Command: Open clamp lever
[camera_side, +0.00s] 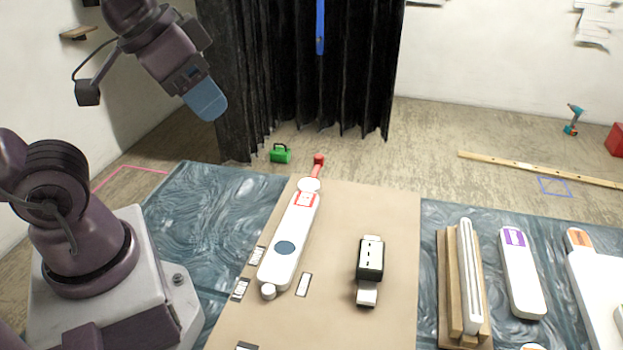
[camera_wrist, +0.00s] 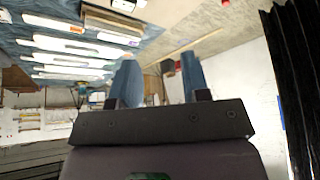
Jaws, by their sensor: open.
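A long white device (camera_side: 290,240) with a red label and a grey-blue round spot lies on the brown board. A red lever-like piece (camera_side: 318,166) sticks out from its far end, past the board's far edge. A smaller black and white device (camera_side: 370,258) stands to its right; I cannot tell for certain which part is the clamp lever. My gripper (camera_side: 207,106) is high at the upper left, well above and apart from both devices. In the wrist view its two blue fingers (camera_wrist: 160,72) are spread, with nothing between them.
The brown board (camera_side: 335,310) lies on a blue swirl-patterned table (camera_side: 215,210). A wooden rack (camera_side: 448,290) and white devices (camera_side: 521,275) stand at the right. A black curtain (camera_side: 300,70) hangs behind; a green box (camera_side: 281,153) is on the floor. Air above the board is free.

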